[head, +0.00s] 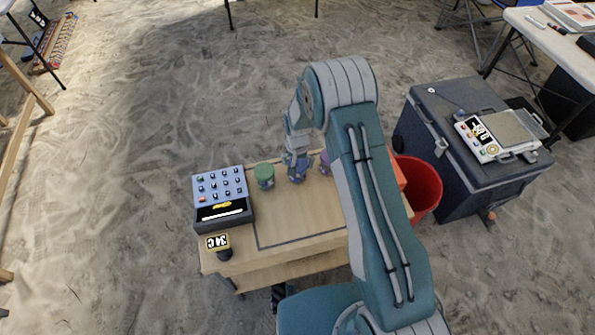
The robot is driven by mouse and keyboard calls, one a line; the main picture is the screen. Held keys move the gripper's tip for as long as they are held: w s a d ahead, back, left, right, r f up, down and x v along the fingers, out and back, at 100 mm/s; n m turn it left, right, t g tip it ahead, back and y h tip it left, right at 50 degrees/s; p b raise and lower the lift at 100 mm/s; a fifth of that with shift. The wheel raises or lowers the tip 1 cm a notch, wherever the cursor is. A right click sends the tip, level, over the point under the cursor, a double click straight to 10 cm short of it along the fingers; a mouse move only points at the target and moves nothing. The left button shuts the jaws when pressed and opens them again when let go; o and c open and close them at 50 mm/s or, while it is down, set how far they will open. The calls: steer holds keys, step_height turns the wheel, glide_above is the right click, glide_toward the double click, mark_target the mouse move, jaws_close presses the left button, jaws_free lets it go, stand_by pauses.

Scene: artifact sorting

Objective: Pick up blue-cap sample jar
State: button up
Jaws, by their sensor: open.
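A small wooden table (300,226) stands on sandy ground in the head view. A green-cap jar (264,172) stands upright near its back edge, and a purple-cap jar (325,163) stands to the right, partly behind my arm. Between them, a bluish jar (297,178) shows under my gripper (297,167); its cap is mostly covered by the fingers. My gripper points down over that jar and is open. I cannot tell whether the fingers touch it.
The table's front middle is clear.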

steer(key=c, duration=0.9)
steer(key=shift+o, duration=0.2)
